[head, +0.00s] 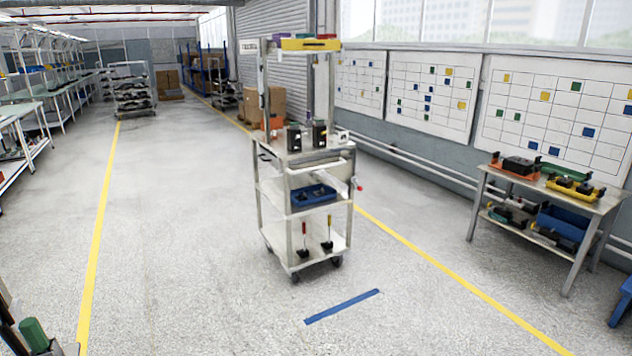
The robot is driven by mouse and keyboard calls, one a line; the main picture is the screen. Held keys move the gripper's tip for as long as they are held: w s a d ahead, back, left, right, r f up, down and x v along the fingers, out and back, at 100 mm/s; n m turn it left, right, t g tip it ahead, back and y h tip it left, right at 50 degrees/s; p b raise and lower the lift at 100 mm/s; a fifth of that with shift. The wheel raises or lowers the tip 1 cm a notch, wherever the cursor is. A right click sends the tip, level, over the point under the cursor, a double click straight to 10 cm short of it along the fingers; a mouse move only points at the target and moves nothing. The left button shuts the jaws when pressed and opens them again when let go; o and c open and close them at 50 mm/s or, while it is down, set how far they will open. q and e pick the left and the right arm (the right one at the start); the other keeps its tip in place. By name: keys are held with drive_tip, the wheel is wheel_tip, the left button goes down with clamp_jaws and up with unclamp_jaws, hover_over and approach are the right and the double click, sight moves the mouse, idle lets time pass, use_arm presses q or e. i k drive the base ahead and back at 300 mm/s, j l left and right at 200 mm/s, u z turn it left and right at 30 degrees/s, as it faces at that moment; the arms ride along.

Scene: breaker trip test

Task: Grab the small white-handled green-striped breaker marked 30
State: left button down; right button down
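A wheeled test cart (298,262) stands upright on the floor near the middle of the view, a few steps away. On its top shelf are two dark box-shaped devices that look like breakers, a left one (293,139) and a right one (319,135). A small white item (341,136) sits to their right. The stripes, handle colours and the number 30 are too small to read from here. Neither of my grippers shows in this view.
A blue bin (312,196) is on the cart's middle shelf. Blue tape (342,306) lies on open floor before the cart. A workbench (566,192) with trays stands at right under wall boards (432,93). Shelving lines the left; the floor between is clear.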

sight(294, 145)
drive_tip(key=i+j, duration=0.15)
drive_tip(key=i, duration=0.9)
drive_tip(key=i+j, duration=0.1)
drive_tip(key=i, duration=0.9)
drive_tip(key=i+l+u, duration=0.15)
drive_tip(key=u, duration=0.9)
